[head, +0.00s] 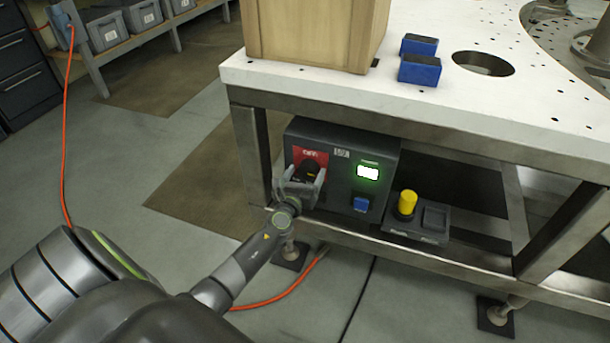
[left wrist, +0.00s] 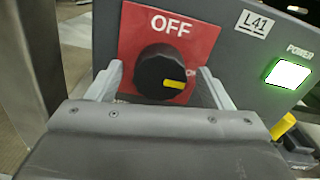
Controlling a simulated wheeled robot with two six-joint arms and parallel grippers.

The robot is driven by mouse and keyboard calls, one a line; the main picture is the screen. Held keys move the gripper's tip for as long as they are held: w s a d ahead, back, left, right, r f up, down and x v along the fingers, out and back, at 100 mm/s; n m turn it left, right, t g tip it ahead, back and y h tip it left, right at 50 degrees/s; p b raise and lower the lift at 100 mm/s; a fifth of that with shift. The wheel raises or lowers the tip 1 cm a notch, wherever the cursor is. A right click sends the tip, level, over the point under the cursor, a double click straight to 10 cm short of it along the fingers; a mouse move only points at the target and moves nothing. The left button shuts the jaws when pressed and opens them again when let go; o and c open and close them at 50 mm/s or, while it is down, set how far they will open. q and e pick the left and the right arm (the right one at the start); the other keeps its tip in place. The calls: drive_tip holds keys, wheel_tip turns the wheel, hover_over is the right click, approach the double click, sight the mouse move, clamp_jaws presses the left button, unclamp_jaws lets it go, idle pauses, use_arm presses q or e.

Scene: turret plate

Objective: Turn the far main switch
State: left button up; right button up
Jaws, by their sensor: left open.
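The main switch is a black round knob (left wrist: 160,72) with a yellow pointer mark, on a red plate (left wrist: 196,38) lettered OFF. The yellow mark points right, toward the small ON lettering. The plate is on the front of a dark grey control box (head: 338,140) under the table. In the head view the knob (head: 309,168) is partly hidden by my gripper. My left gripper (head: 303,180) is open in front of the box. In the left wrist view its fingers (left wrist: 160,82) stand on either side of the knob, with gaps. My right gripper is not in view.
The table leg (head: 250,150) is close on the left. A wooden box (head: 310,32) and blue blocks (head: 420,69) are on top.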

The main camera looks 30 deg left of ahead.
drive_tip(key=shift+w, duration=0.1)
use_arm(q)
drive_tip(key=c, duration=1)
